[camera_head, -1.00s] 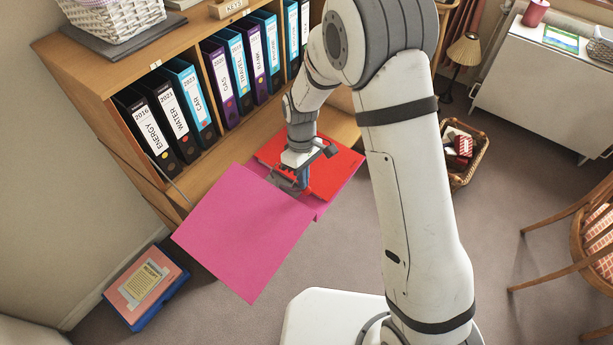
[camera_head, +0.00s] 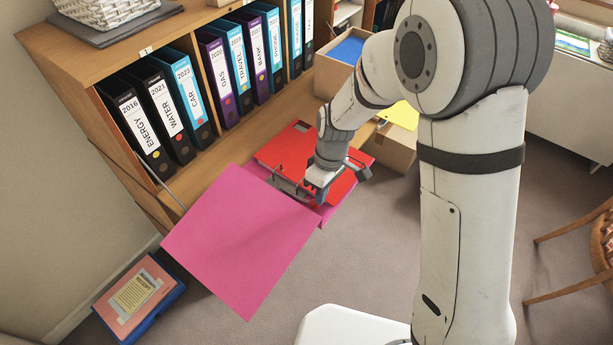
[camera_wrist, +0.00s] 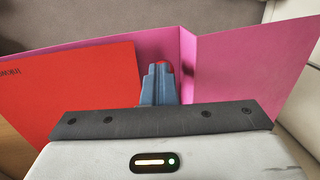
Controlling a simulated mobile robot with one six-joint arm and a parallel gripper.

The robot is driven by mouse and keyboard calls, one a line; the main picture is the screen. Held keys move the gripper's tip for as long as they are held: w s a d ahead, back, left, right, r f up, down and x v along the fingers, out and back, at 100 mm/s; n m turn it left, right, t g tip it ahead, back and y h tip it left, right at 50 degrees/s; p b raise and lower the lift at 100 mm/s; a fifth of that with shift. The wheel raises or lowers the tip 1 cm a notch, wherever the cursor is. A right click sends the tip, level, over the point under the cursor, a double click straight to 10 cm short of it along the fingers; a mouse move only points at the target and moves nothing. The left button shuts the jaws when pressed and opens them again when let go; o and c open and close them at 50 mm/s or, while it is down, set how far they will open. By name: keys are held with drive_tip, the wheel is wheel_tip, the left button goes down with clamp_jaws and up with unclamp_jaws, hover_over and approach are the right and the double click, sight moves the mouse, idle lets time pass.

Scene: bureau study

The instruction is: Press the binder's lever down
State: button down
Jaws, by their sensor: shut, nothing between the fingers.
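The open binder lies on the lowered wooden flap, its pink cover (camera_head: 240,240) hanging out over the front edge. A red sheet or divider (camera_head: 285,150) covers its far side; it also fills the left of the wrist view (camera_wrist: 75,90). Grey metal of the binder's mechanism (camera_head: 288,186) shows just left of my gripper (camera_head: 318,194). My gripper is shut and empty, pointing down over the binder near its spine. In the wrist view its blue fingers (camera_wrist: 160,84) are together, with a small red part at their tips, possibly the lever's end. Contact cannot be told.
Upright labelled binders (camera_head: 180,110) fill the shelf behind. A cardboard box (camera_head: 395,148) with a yellow sheet stands right of the flap. A blue box file (camera_head: 150,310) lies on the floor at lower left. A wooden chair (camera_head: 580,250) stands at right.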

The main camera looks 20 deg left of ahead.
drive_tip(key=shift+s+f, duration=0.1)
drive_tip(key=shift+s, duration=0.1)
drive_tip(key=shift+w+r+p, duration=0.2)
drive_tip(key=shift+r+p, duration=0.45)
drive_tip(key=shift+r, duration=0.45)
drive_tip(key=w+d+r, duration=0.1)
drive_tip(key=d+r, duration=0.2)
drive_tip(key=r, duration=0.9)
drive_tip(key=shift+w+d+r+p, duration=0.2)
drive_tip(key=shift+w+r+p, duration=0.05)
drive_tip(key=shift+r+p, duration=0.15)
